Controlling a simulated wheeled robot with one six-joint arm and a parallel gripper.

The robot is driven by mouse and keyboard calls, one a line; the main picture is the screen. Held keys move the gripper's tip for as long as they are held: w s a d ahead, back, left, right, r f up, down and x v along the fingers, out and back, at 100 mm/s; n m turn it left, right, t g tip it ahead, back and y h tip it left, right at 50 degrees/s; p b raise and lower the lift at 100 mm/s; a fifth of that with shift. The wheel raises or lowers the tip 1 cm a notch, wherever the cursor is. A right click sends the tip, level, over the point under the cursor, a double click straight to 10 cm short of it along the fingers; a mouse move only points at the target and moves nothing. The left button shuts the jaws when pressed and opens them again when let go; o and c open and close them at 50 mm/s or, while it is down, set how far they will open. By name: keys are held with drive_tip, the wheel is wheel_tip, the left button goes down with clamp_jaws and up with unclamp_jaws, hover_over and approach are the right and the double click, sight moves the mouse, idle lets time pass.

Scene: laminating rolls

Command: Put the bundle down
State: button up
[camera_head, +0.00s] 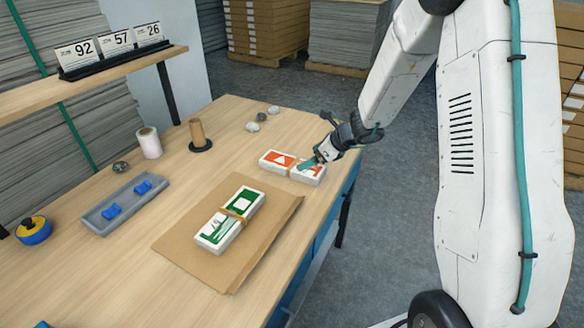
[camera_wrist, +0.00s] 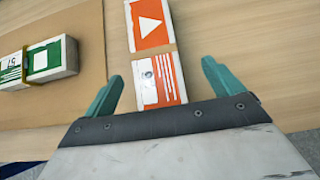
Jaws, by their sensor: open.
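A green-and-white bundle (camera_head: 230,219) with a tan band around its middle lies flat on a brown sheet (camera_head: 180,243). It also shows at the left in the wrist view (camera_wrist: 45,62). An orange-and-white bundle (camera_head: 277,160) lies on the bare wood near the table's right edge; the wrist view shows it (camera_wrist: 150,24) with a tan strip across its middle. My gripper (camera_head: 312,163) is at the near end of the orange bundle. In the wrist view my gripper (camera_wrist: 162,86) has its teal fingers wide apart, one on each side of that end, with gaps visible.
A grey tray (camera_head: 99,222) with blue pieces, a white roll (camera_head: 149,143), a brown spool (camera_head: 197,134) and a blue-yellow disc (camera_head: 34,230) stand on the left. Small stones (camera_head: 253,127) lie at the back. A shelf (camera_head: 80,92) carries number cards. Bare wood lies between tray and sheet.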

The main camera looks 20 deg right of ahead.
sight(293, 164)
drive_tip(key=x, duration=0.4)
drive_tip(key=a+x, duration=0.1)
drive_tip(key=x, duration=0.2)
drive_tip(key=shift+s+r, duration=0.1)
drive_tip(key=shift+r, duration=0.1)
drive_tip(key=c, duration=1.2)
drive_tip(key=shift+c, duration=0.9)
drive_tip(key=shift+r, duration=0.15)
